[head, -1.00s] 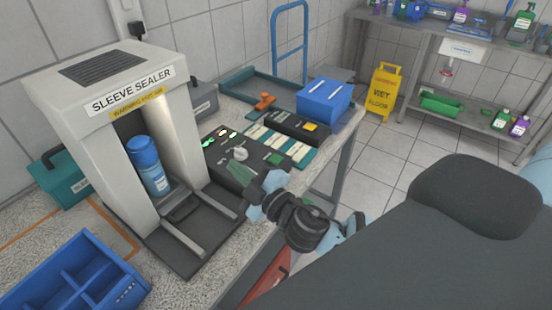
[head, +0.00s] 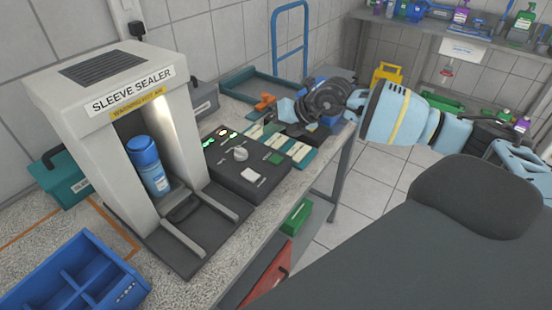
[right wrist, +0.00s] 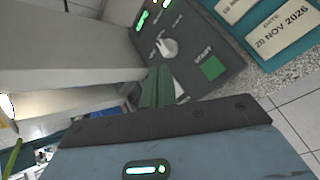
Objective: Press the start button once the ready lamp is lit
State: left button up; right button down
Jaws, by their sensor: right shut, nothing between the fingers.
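The sleeve sealer (head: 90,110) stands on the left of the bench, with a blue bottle (head: 147,165) upright inside. Its dark control box (head: 225,170) has a white knob (head: 240,154), a pale square button (head: 250,175) and the green square start button (head: 276,159). The start button (right wrist: 212,68) has a START label beside it in the right wrist view. Green lights (head: 208,142) glow on the box, and small lamps (head: 223,132) show behind them; I cannot read which is the ready lamp. My right gripper (right wrist: 158,88) is shut and empty, apart from the button. My left gripper is out of view.
A blue divided tray (head: 75,275) is at the front left. Teal card holders (head: 300,152) lie right of the control box, partly behind my right arm. A teal tray (head: 245,85) and an orange item (head: 264,101) are at the back. The yellow floor sign (head: 388,72) stands beyond the bench.

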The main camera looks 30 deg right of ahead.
aim_at(279, 160)
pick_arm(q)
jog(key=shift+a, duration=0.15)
pick_arm(e)
jog(key=shift+w+d+r+h, duration=0.1)
jog(key=shift+d+h, duration=0.4)
jog(key=shift+d, duration=0.65)
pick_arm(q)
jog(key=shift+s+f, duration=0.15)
